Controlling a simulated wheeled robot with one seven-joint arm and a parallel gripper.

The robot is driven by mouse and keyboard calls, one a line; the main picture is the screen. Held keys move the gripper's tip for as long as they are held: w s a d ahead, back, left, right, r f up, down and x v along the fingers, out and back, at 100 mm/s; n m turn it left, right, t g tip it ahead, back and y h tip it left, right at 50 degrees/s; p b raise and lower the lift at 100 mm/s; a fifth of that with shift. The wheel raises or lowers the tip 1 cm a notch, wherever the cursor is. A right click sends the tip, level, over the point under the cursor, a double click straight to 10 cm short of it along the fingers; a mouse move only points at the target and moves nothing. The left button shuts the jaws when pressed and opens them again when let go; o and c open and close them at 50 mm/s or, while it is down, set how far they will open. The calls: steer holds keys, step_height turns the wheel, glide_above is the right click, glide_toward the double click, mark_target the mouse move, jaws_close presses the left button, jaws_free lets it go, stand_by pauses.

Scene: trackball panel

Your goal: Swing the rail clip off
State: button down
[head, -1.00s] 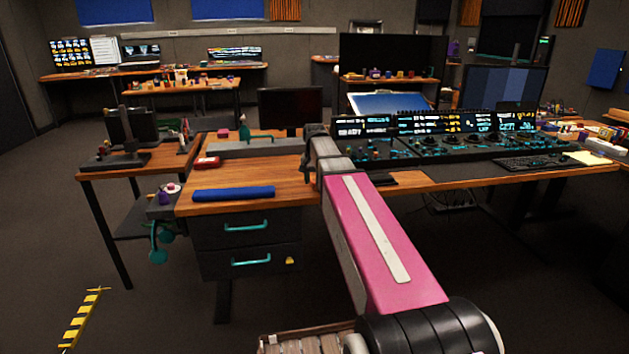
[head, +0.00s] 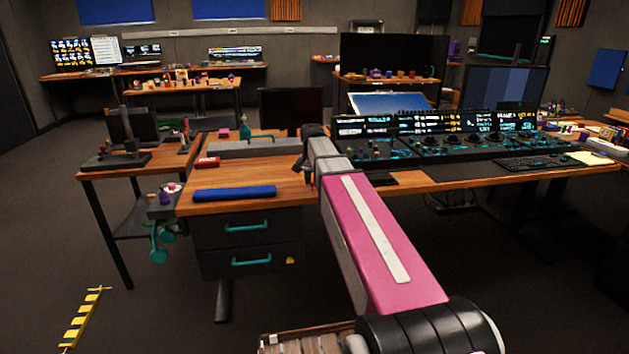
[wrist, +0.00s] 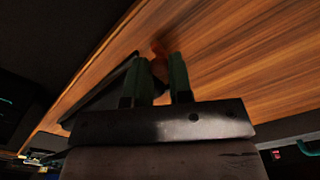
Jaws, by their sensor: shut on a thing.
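My gripper (wrist: 161,78) shows two dark green fingers a small gap apart, over the wooden desk top. In the head view my gripper (head: 309,178) is low at the desk, left of the console and mostly hidden by my arm. I cannot pick out the rail clip for sure in either view.
The console (head: 440,142) stands to the right. A dark flat pad (head: 382,179) lies right of my gripper.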

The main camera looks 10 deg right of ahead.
steer(key=a+m, duration=0.2)
steer(key=m, duration=0.1)
steer(key=shift+w+a+m, duration=0.1)
steer(key=shift+w+m, duration=0.2)
steer(key=shift+w, duration=0.1)
steer(key=a+m, duration=0.1)
steer(key=w+a+m, duration=0.1)
steer(key=m, duration=0.1)
steer(key=shift+w+m, duration=0.2)
steer(key=shift+m, duration=0.1)
steer(key=w+m, duration=0.1)
steer(key=a+m, duration=0.1)
steer(key=m, duration=0.1)
steer(key=shift+w+a+m, duration=0.1)
steer(key=shift+w+m, duration=0.2)
steer(key=shift+w, duration=0.1)
steer(key=shift+w+a+m, duration=0.2)
steer(key=shift+w+m, duration=0.3)
steer(key=shift+m, duration=0.35)
steer(key=shift+w+a+m, duration=0.15)
steer(key=shift+w+m, duration=0.3)
steer(key=shift+m, duration=0.4)
steer(key=c, duration=1)
jaws_free()
steer(key=shift+c, duration=0.2)
step_height(320, 180, up, 11)
